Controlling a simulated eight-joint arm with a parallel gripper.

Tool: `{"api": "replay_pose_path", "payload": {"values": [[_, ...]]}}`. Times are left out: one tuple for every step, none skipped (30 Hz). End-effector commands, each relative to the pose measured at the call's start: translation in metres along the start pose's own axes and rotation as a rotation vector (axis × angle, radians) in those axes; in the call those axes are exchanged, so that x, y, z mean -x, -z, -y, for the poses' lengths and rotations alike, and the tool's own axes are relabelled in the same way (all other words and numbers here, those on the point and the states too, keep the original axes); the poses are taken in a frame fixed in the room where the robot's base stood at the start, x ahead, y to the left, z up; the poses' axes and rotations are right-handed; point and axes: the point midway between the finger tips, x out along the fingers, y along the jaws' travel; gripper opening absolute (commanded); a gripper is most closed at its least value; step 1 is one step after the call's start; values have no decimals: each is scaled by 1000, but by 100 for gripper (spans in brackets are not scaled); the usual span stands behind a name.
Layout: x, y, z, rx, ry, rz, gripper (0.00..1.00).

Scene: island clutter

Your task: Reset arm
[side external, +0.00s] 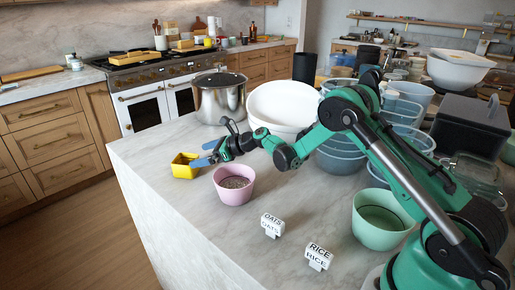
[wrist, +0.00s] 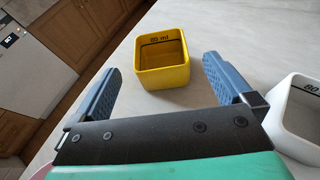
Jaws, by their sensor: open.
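My gripper (side external: 205,154) is open, with its blue fingers spread and nothing between them in the side external view. It hovers near the left part of the island, close to a yellow square cup (side external: 185,166). In the wrist view the same yellow cup (wrist: 162,60) stands upright just beyond and between the open fingers of my gripper (wrist: 160,82). Its inside looks empty, with a dark line and a partly legible ml marking.
A white cup (wrist: 300,112) stands right of the gripper. A pink bowl (side external: 234,194) with grainy contents, OATS (side external: 271,225) and RICE (side external: 318,257) signs and a green bowl (side external: 380,228) stand nearby. A steel pot (side external: 220,100) and white bowls (side external: 284,108) stand behind. The front left marble is clear.

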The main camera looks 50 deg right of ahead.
Motion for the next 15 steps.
{"api": "replay_pose_path", "payload": {"values": [[3, 0, 0, 0, 0, 0, 100], [4, 0, 0, 0, -1, 0, 100], [5, 0, 0, 1, -1, 0, 100], [6, 0, 0, 1, -1, 0, 100], [6, 0, 0, 1, -1, 0, 100], [6, 0, 0, 1, -1, 0, 100], [5, 0, 0, 1, -1, 0, 100], [5, 0, 0, 1, -1, 0, 100], [5, 0, 0, 1, -1, 0, 100], [5, 0, 0, 1, -1, 0, 100], [5, 0, 0, 2, -1, 0, 100], [6, -1, -1, 9, -1, -2, 100], [6, -2, -2, 20, -1, -6, 100], [7, -4, -2, 35, -2, -11, 100], [8, -8, -5, 69, -3, -21, 100]]}}
